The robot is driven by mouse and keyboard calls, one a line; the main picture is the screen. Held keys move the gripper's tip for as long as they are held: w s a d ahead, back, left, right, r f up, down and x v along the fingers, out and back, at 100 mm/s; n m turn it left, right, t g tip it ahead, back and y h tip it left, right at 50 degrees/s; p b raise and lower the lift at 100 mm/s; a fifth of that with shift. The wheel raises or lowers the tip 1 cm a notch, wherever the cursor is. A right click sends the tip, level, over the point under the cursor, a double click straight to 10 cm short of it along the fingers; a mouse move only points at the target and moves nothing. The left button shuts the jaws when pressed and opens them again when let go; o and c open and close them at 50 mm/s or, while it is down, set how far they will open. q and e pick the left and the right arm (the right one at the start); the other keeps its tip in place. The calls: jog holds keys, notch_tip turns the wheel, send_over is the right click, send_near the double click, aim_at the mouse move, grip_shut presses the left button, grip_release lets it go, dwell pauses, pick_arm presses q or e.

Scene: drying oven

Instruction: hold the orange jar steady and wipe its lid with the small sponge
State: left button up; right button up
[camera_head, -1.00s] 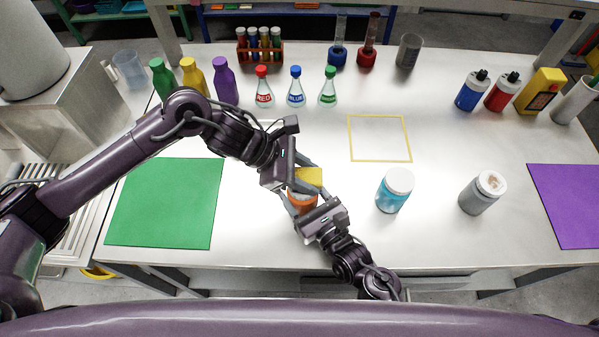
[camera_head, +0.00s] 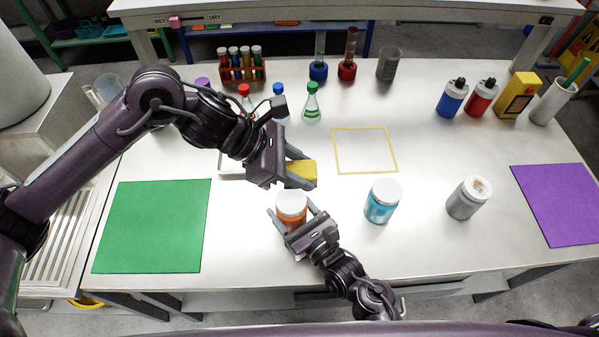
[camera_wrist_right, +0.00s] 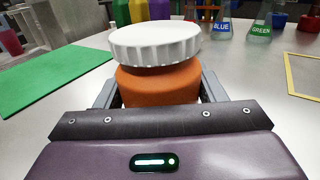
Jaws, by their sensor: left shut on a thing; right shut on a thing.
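The orange jar (camera_head: 291,213) with a white lid (camera_head: 291,201) stands upright on the table. My right gripper (camera_head: 294,217) is shut on its body from the near side. In the right wrist view the jar's orange body (camera_wrist_right: 158,86) sits between the fingers, and its ribbed white lid (camera_wrist_right: 155,44) is bare, with no stain visible from this side. My left gripper (camera_head: 303,170) is shut on the small yellow sponge (camera_head: 301,173) and holds it above and beyond the jar, apart from the lid.
A blue jar (camera_head: 382,203) and a grey jar (camera_head: 468,198) with a brown-marked lid stand to the right. Behind are a yellow square outline (camera_head: 335,152), flasks (camera_head: 312,108) and a tube rack (camera_head: 241,72). A green mat (camera_head: 150,228) lies left, a purple mat (camera_head: 558,205) right.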

dwell(0.4)
jog(key=o, duration=1.1)
jog(key=v, duration=1.2)
